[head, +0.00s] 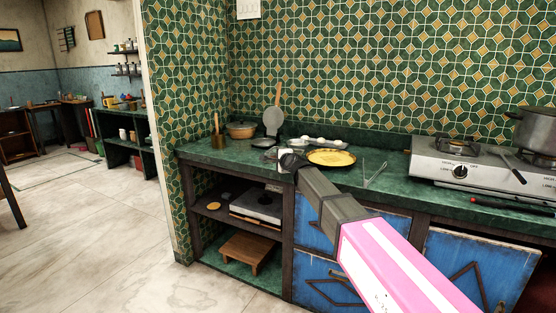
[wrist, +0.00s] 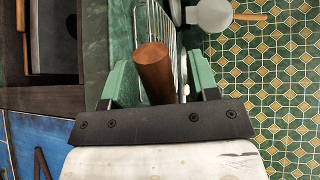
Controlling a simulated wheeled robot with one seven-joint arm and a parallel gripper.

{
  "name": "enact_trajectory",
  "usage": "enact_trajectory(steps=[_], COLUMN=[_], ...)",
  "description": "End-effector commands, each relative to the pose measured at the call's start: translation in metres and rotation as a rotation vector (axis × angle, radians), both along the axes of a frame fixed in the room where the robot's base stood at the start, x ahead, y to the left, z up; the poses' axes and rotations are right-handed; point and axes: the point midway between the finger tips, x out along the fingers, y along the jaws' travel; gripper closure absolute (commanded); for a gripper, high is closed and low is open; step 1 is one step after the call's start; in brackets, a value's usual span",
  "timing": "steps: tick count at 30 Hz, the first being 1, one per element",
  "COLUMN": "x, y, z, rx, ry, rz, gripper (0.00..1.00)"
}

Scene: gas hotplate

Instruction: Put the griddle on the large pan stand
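My gripper (head: 288,161) is low over the counter. In the wrist view a brown wooden handle (wrist: 154,72) stands between the two green fingers of my gripper (wrist: 163,82); the fingers look apart, with a gap at the right. What the handle joins is hidden behind the gripper's palm. The hotplate (head: 437,171) at the right has a dark pan stand (head: 455,147) on its left burner; which stand is large is unclear.
A large pot (head: 536,130) stands on the hotplate's right side. A grey disc with a wooden handle (head: 273,121) leans near the wall. A wire rack (wrist: 160,30) is close beyond my fingers. Thin metal tongs (head: 375,174) lie between pan and hotplate.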

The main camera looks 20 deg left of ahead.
Motion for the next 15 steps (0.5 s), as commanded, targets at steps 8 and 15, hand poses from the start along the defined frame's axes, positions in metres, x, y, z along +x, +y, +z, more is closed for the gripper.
enact_trajectory(steps=[8, 15], x=[0.0, -0.013], y=[0.0, -0.014], z=[0.001, 0.005], rx=[0.0, 0.001], ry=[0.0, -0.001], rz=[0.0, -0.001], gripper=[0.46, 0.46])
